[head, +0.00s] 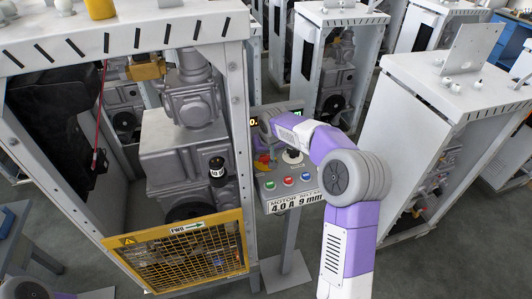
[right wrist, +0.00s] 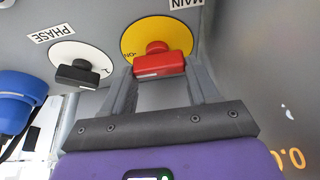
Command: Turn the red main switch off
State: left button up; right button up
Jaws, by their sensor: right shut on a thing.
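The red main switch (right wrist: 158,65) sits on a round yellow plate marked MAIN in the right wrist view. Its handle lies across the picture, roughly level. My right gripper (right wrist: 162,78) is shut on the handle, one finger at each end. In the head view the red switch (head: 262,158) shows small at the left of the control box, partly hidden by my right arm and hand. My left gripper is out of view; only a bit of its arm shows at the lower left.
A black PHASE switch (right wrist: 80,68) is beside the red one, with a blue part (right wrist: 20,98) at the left edge. The control box has red, blue and green buttons (head: 288,181) and a MOTOR label (head: 296,203). A machine frame with a yellow mesh guard (head: 180,262) stands left; another cabinet stands right.

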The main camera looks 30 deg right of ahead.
jog(key=shift+c, duration=0.2)
jog(key=n+p, duration=0.1)
jog(key=n, duration=0.1)
jog(key=n+y+p, duration=0.1)
jog(key=p, duration=0.1)
jog(key=shift+d+r+n+p, duration=0.1)
jog(key=shift+r+n+p, duration=0.1)
jog(key=shift+n+p, duration=0.15)
jog(key=n+y+p, duration=0.2)
jog(key=n, duration=0.1)
jog(key=shift+n, duration=0.35)
jog(key=n+p, duration=0.1)
jog(key=n, duration=0.1)
jog(key=n+g+y+p, duration=0.1)
jog(key=n+p, duration=0.1)
jog(key=n, duration=0.1)
jog(key=shift+f+y, duration=0.1)
jog(key=shift+y, duration=0.2)
jog(key=n+g+p, duration=0.1)
jog(key=n, duration=0.1)
jog(key=n+g+p, duration=0.1)
jog(key=n, duration=0.2)
jog(key=shift+w+y, duration=0.1)
jog(key=shift+y, duration=0.3)
jog(key=shift+f+n, duration=0.1)
jog(key=shift+n, duration=0.3)
jog(key=o, duration=1.1)
jog(key=shift+c, duration=0.2)
